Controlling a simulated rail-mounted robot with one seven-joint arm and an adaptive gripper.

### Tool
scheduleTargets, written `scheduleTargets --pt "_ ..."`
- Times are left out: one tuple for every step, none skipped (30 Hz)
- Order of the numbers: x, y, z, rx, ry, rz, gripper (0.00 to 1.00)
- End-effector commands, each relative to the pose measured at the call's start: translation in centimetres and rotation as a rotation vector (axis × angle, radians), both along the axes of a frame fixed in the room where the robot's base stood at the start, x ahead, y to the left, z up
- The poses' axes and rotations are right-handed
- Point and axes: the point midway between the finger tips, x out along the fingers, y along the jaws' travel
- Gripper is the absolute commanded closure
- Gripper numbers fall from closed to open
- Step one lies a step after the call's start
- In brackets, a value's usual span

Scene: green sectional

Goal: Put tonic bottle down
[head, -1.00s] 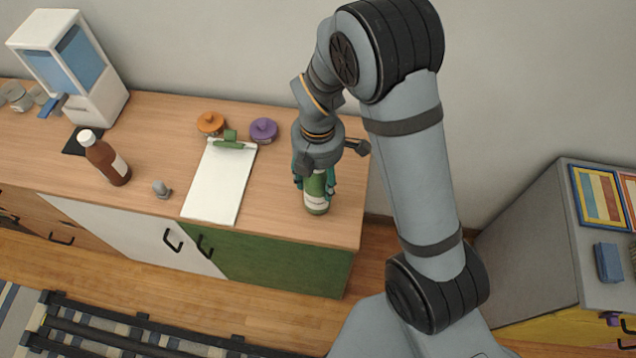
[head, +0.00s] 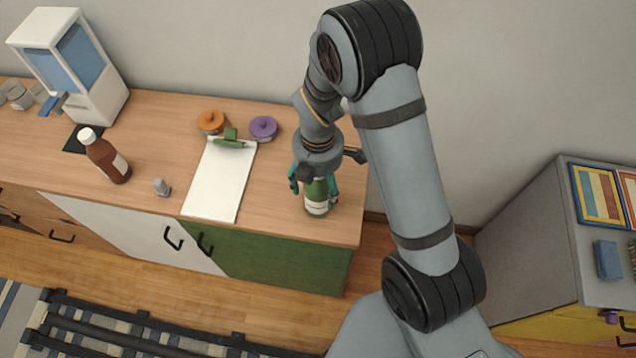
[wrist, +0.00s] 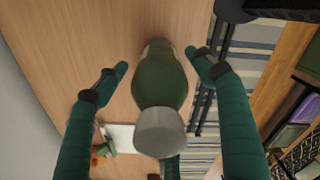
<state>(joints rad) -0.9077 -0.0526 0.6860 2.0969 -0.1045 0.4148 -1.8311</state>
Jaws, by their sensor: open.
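The green tonic bottle (head: 317,199) stands upright on the wooden sideboard top (head: 275,207), near its right end. It has a pale label, and its upper part is partly hidden by my gripper in the head view. In the wrist view the bottle (wrist: 160,82) shows with its grey cap towards the camera. My gripper (head: 314,188) is above and around the bottle.
A white clipboard (head: 218,185) lies left of the bottle. Orange (head: 210,122) and purple (head: 263,128) jars stand behind. A brown bottle (head: 107,161), a small grey object (head: 161,187) and a white dispenser (head: 75,65) are farther left. The sideboard's right edge is close to the bottle.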

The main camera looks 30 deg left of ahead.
Motion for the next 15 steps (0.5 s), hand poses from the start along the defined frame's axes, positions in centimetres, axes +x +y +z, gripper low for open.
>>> scheduleTargets --pt "0.0 0.0 0.0 0.000 0.000 0.000 0.31" --pt "0.0 0.0 0.0 0.000 0.000 0.000 0.31" --pt "0.0 0.0 0.0 0.000 0.000 0.000 0.31" --pt "0.0 0.0 0.0 0.000 0.000 0.000 0.31" --pt "0.0 0.0 0.0 0.000 0.000 0.000 0.31" --pt "0.0 0.0 0.0 0.000 0.000 0.000 0.31" --pt "0.0 0.0 0.1 0.000 0.000 0.000 0.31" --pt "0.0 0.0 0.2 0.000 0.000 0.000 0.31" --pt "0.0 0.0 0.5 0.000 0.000 0.000 0.31" --pt "0.0 0.0 0.6 0.001 0.000 0.000 0.31" --pt "0.1 0.1 0.9 0.002 -0.002 0.000 0.31" --pt "0.1 0.2 1.4 0.005 -0.004 0.000 0.31" --pt "0.1 0.2 1.9 0.005 -0.004 0.000 0.31" --pt "0.1 0.2 2.4 0.006 -0.004 0.000 0.31" --pt "0.1 0.2 3.3 0.007 -0.004 0.000 0.31"
